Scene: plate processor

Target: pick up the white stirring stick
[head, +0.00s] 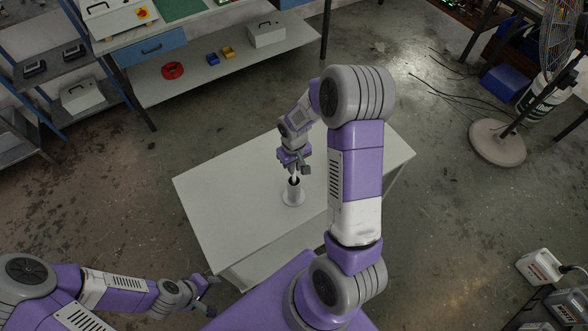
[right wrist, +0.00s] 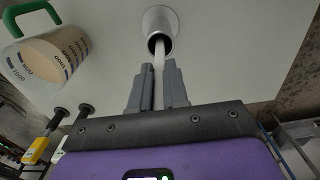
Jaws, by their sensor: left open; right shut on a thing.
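The white stirring stick (right wrist: 159,60) stands with its far end inside a white cylindrical holder (head: 293,197). The holder sits on the white table (head: 225,190) and also shows in the right wrist view (right wrist: 160,18). My right gripper (head: 294,170) is above the holder's mouth. In the right wrist view its two fingers (right wrist: 159,82) are shut on the stick, one on each side. The stick's end inside the holder is hidden. My left gripper (head: 209,293) is open and empty, low at the table's front left, apart from the holder.
A measuring jug (right wrist: 50,58) with a green handle shows at the left of the right wrist view; I cannot see it in the head view. The table's left part is clear. A shelf bench (head: 200,80) stands behind, and a fan base (head: 497,143) at the right.

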